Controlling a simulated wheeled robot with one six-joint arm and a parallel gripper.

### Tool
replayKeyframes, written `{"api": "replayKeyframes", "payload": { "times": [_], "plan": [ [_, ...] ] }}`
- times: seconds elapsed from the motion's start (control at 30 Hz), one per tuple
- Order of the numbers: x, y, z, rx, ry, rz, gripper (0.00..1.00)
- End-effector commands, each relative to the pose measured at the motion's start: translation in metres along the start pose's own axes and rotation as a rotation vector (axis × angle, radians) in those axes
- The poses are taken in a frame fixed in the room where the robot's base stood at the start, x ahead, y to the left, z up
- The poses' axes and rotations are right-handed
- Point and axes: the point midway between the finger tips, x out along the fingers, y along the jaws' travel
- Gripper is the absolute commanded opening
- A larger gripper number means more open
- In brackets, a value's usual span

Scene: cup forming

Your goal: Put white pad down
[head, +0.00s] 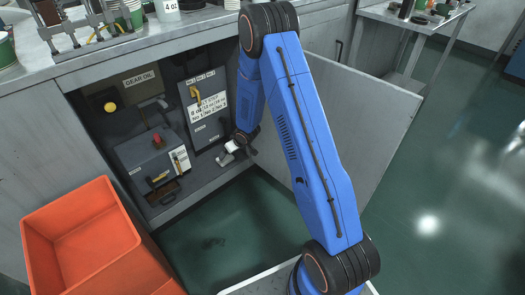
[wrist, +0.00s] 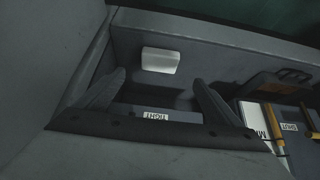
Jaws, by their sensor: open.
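The white pad (wrist: 161,61) is a small pale block on a dark grey surface in the wrist view. It lies just beyond the tips of my gripper (wrist: 158,77), whose fingers are spread apart with nothing between them. A gap shows between the pad and both fingers. In the head view my gripper (head: 230,151) is low inside the open cabinet, near its floor at the right. Small pale shapes show there, but I cannot tell the pad clearly from the gripper.
A grey box with a red knob (head: 154,158) and a panel with a yellow handle (head: 195,93) stand left of my gripper. The open cabinet door (head: 350,125) is at the right. An orange bin (head: 85,235) stands at the front left.

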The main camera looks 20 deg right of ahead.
Motion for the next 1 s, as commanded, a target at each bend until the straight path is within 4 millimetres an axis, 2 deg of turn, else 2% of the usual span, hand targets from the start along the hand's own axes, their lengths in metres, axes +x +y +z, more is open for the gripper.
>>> {"api": "replayKeyframes", "payload": {
  "times": [0.13, 0.27, 0.6, 1.0],
  "plan": [
    [-0.015, 0.003, -0.008, 0.000, 0.001, 0.016, 0.88],
    [-0.047, 0.009, -0.021, 0.006, -0.003, 0.047, 0.88],
    [-0.149, 0.022, -0.044, 0.033, -0.023, 0.135, 0.88],
    [-0.268, 0.022, -0.046, 0.080, -0.048, 0.208, 0.88]
  ]
}}
